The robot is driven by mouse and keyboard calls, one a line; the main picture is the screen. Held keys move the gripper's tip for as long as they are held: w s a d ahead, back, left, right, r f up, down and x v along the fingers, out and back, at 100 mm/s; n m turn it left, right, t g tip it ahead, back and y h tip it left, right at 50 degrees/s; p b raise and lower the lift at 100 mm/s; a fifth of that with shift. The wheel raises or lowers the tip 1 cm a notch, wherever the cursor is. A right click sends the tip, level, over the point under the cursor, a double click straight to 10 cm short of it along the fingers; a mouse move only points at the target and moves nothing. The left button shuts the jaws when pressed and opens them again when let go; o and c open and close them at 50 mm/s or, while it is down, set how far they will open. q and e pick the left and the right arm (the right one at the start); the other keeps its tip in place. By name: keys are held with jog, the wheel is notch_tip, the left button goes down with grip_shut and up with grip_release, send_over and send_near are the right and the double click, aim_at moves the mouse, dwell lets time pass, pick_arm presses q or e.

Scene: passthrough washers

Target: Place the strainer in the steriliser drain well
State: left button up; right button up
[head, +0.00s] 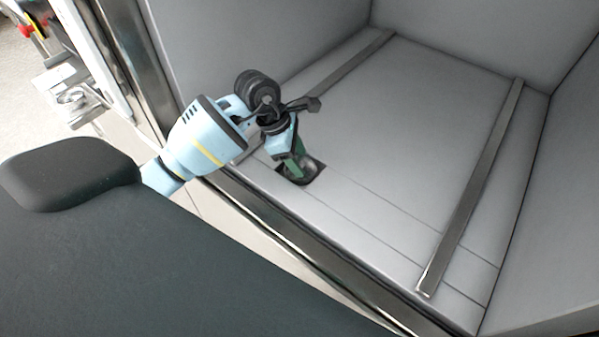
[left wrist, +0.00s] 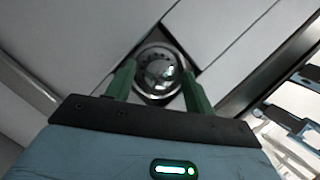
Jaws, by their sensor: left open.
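The strainer (left wrist: 158,70) is a round, shiny metal piece with dark holes. In the left wrist view it sits within the dark, square drain well (left wrist: 186,50). In the head view the strainer (head: 311,168) is partly hidden behind my gripper, at the dark well (head: 289,177) near the chamber's front edge. My left gripper (head: 298,160) points down at the well with its green fingers open. In the left wrist view my left gripper (left wrist: 158,76) has one finger on each side of the strainer. I cannot tell if they touch it. My right gripper is not in view.
The steriliser chamber floor (head: 400,130) is pale, flat and clear around the well. Two metal rails (head: 475,185) run along it, and grey walls (head: 480,25) close it in. A raised metal front edge (head: 290,250) lies before the well. Metal fittings (head: 72,97) stand outside at left.

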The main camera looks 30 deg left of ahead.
pick_arm(q)
jog(key=shift+r, duration=0.1)
jog(key=shift+r, duration=0.2)
jog(key=v, duration=1.2)
jog(key=shift+d, duration=0.15)
